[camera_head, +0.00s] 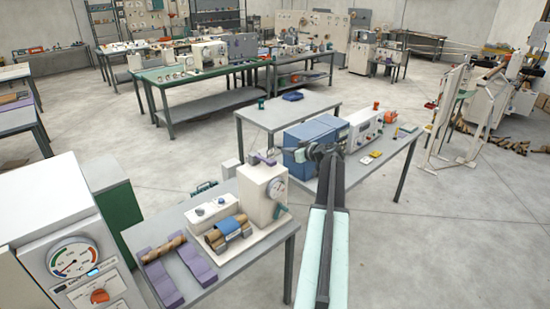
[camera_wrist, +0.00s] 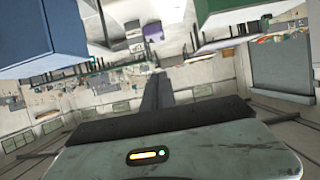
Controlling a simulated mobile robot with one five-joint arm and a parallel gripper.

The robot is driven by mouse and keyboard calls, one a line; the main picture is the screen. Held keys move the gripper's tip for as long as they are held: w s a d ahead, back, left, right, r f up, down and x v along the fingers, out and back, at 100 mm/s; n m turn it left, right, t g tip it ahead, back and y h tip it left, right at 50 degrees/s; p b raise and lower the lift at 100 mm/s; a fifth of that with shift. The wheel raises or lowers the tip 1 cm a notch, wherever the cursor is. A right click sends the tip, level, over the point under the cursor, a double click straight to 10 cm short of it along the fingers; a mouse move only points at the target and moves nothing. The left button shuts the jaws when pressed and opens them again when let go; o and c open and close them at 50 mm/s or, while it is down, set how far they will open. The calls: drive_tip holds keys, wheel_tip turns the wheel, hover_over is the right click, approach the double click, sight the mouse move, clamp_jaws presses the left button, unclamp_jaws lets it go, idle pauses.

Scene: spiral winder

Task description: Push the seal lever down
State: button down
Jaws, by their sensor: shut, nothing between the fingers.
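A lever with a purple handle (camera_head: 263,158) sits on top of the white gauge machine (camera_head: 262,195) on the near table; I take it for the seal lever, though no label is readable. Its handle looks raised above the machine's top. My arm reaches forward from the bottom of the head view, and my gripper (camera_head: 316,151) is at its far end. It is shut and empty, to the right of the lever and apart from it in the picture. The gripper lies over the blue machine (camera_head: 303,143) in the head view, and its fingertips are hard to make out. The wrist view does not show the lever clearly.
The near table (camera_head: 262,254) also holds a white box (camera_head: 210,211), wood-coloured rolls and purple supports (camera_head: 197,266). A white cabinet with a dial (camera_head: 50,215) stands at the lower left. A second table (camera_head: 388,160) is behind my arm.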

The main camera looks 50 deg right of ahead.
drive_tip(key=b, duration=0.4)
hover_over(274, 163)
drive_tip(key=f, duration=0.4)
drive_tip(key=shift+w, duration=0.2)
wheel_tip(274, 163, down, 3)
drive_tip(key=b, duration=0.3)
drive_tip(key=shift+s+a+f, duration=0.1)
drive_tip(key=shift+f, duration=0.05)
drive_tip(key=shift+s+f+b, duration=0.15)
drive_tip(key=shift+f+b, duration=0.15)
drive_tip(key=shift+b, duration=0.05)
drive_tip(key=shift+r, duration=0.1)
